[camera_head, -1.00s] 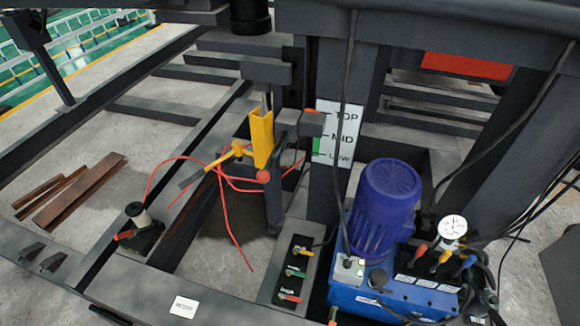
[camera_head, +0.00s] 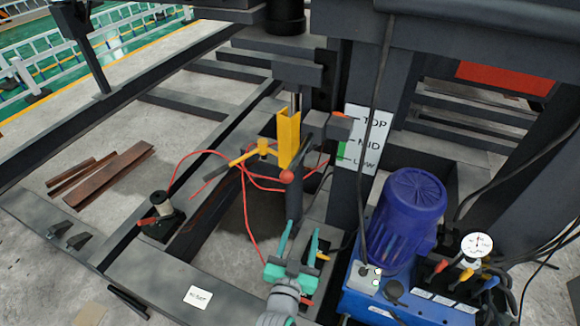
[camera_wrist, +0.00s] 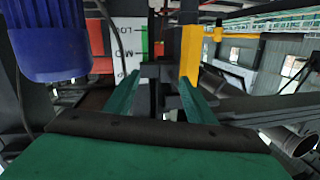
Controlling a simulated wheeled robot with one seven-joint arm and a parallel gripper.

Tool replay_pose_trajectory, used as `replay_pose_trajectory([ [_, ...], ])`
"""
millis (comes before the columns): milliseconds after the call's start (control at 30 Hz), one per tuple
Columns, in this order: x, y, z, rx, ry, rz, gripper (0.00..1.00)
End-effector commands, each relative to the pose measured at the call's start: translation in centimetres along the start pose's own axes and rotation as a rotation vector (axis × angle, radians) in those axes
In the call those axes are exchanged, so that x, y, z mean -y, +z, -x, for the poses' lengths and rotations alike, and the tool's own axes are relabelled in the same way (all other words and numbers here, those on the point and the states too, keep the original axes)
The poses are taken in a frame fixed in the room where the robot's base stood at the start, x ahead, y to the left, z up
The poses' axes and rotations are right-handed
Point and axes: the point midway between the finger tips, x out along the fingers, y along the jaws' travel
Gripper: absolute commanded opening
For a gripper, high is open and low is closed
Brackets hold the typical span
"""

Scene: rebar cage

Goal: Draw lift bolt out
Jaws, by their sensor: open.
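No part is labelled as the lift bolt. A round red knob (camera_head: 287,176) sits at the lower end of the yellow upright channel (camera_head: 289,140), beside the dark column; it may be the bolt's end, but I cannot tell. A yellow-ended handle (camera_head: 263,150) sticks out to the left of the channel. My gripper (camera_head: 301,226) has teal fingers, is open and empty, and points up toward the channel from below and in front, clear of the knob. In the wrist view the open fingers (camera_wrist: 160,82) frame dark brackets, with the yellow channel (camera_wrist: 191,52) behind the right finger.
A blue motor (camera_head: 405,215) on a pump unit with a gauge (camera_head: 477,246) stands right of my gripper. A TOP/MID/LOW plate (camera_head: 367,138) is on the column. Thin red cords (camera_head: 245,205) loop left of the channel. Dark beams surround a floor opening.

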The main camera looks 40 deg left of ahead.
Motion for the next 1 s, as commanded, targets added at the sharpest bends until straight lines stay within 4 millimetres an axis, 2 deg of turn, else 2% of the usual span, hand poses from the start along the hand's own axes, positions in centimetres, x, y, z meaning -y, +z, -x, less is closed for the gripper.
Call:
replay_pose_trajectory([
  [33,1.7,-1.5,-1.5,-0.019,-0.017,-0.007,0.50],
  [100,3.5,-3.0,-3.0,-0.032,-0.028,-0.019,0.50],
  [200,5.6,-4.8,-4.6,-0.047,-0.040,-0.037,0.50],
  [333,7.5,-6.3,-5.7,-0.059,-0.048,-0.052,0.50],
  [633,8.3,-7.2,-8.0,-0.066,-0.048,-0.060,0.50],
  [1000,8.6,-7.7,-14.2,-0.066,-0.049,-0.060,0.50],
])
